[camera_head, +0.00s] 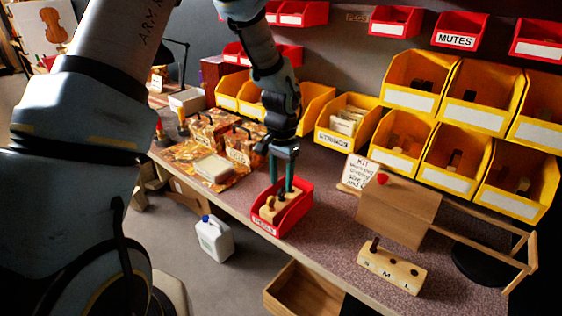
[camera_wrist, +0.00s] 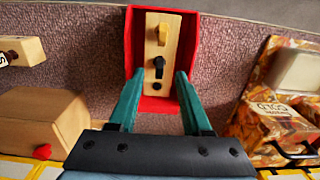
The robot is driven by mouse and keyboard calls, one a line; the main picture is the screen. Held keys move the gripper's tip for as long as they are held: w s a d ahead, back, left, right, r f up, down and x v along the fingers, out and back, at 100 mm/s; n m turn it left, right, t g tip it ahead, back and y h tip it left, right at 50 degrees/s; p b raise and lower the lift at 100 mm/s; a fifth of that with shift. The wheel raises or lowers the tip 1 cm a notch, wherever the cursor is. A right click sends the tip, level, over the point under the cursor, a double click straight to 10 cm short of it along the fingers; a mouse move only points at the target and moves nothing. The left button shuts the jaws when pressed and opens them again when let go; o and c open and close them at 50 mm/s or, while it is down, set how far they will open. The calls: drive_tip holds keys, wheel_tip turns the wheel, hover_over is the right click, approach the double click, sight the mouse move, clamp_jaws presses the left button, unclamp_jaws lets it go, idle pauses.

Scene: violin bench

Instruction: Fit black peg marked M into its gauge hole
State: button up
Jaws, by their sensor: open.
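The black peg (camera_wrist: 158,67) stands in a wooden rack (camera_wrist: 150,52) inside a red bin (camera_wrist: 196,40) in the wrist view; I cannot read a mark on it. A yellowish peg (camera_wrist: 162,33) stands beyond it, and a dark hole shows nearer me. My gripper (camera_wrist: 159,75) is open, its green fingers on either side of the black peg and apart from it. In the head view my gripper (camera_head: 281,186) reaches down into the red bin (camera_head: 283,228). The gauge block (camera_head: 391,271), marked S, M, L, has a dark peg (camera_head: 375,243) at S; M and L look empty.
A wooden frame (camera_head: 500,265) is at the right. Patterned cases (camera_head: 210,130) stand left of the bin. Yellow bins (camera_head: 411,80) line the back. Bench is clear between bin and gauge.

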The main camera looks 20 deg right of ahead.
sight(282, 188)
drive_tip(key=shift+f, duration=1.7)
drive_tip(key=shift+c, duration=0.4)
clamp_jaws()
